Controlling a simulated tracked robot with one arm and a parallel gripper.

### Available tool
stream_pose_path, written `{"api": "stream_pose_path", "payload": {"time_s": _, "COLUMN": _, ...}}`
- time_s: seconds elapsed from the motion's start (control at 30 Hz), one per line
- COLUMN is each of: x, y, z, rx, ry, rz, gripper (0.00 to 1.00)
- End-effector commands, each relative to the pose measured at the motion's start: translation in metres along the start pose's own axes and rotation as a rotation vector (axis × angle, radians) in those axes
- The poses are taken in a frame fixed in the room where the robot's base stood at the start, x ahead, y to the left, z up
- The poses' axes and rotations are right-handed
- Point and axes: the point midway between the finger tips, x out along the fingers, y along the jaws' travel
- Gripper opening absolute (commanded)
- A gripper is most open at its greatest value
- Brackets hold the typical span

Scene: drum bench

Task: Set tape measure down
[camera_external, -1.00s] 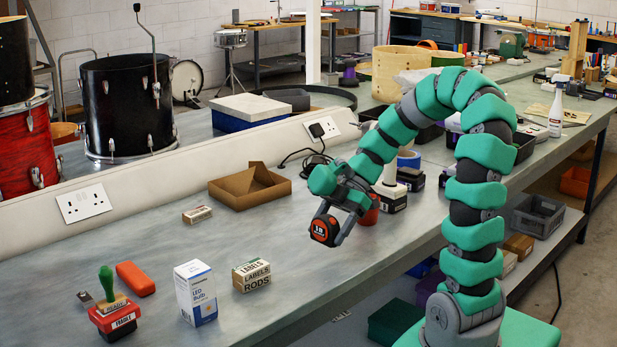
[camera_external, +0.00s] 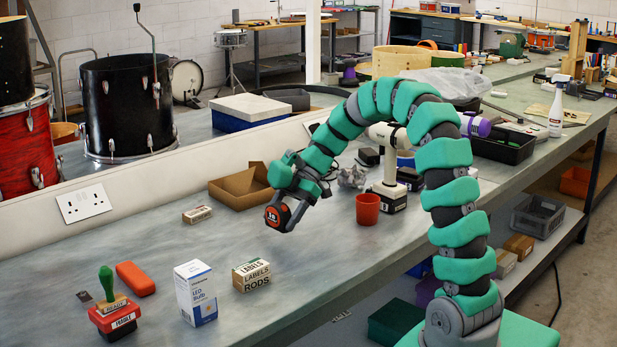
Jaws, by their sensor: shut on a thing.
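My gripper (camera_external: 287,208) is shut on the tape measure (camera_external: 277,216), which is orange and black. It holds the tape measure over the bench (camera_external: 330,240), in front of the open cardboard box (camera_external: 240,186). I cannot tell for sure whether the tape measure is touching the bench; it looks a little above it. The far side of the tape measure is hidden by the gripper fingers.
A red cup (camera_external: 367,209) stands to the right. Bench between is clear.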

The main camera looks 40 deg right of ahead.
Motion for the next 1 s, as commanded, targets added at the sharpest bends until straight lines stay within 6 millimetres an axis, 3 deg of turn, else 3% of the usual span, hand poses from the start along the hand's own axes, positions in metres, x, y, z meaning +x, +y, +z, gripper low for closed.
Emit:
{"api": "stream_pose_path", "payload": {"time_s": 0.23, "x": 0.002, "y": 0.013, "z": 0.001, "rx": -0.002, "ry": -0.001, "rz": 0.001, "gripper": 0.35}}
{"api": "stream_pose_path", "payload": {"time_s": 0.5, "x": 0.027, "y": 0.011, "z": 0.026, "rx": 0.002, "ry": -0.001, "rz": 0.000, "gripper": 0.35}}
{"api": "stream_pose_path", "payload": {"time_s": 0.87, "x": 0.028, "y": 0.011, "z": 0.027, "rx": -0.001, "ry": 0.000, "rz": 0.001, "gripper": 0.35}}
{"api": "stream_pose_path", "payload": {"time_s": 0.9, "x": 0.028, "y": 0.011, "z": 0.027, "rx": -0.001, "ry": -0.001, "rz": 0.001, "gripper": 0.73}}
{"api": "stream_pose_path", "payload": {"time_s": 0.97, "x": 0.027, "y": 0.011, "z": 0.026, "rx": -0.001, "ry": -0.001, "rz": 0.000, "gripper": 0.87}}
{"api": "stream_pose_path", "payload": {"time_s": 1.0, "x": 0.027, "y": 0.011, "z": 0.026, "rx": -0.001, "ry": -0.001, "rz": 0.000, "gripper": 0.87}}
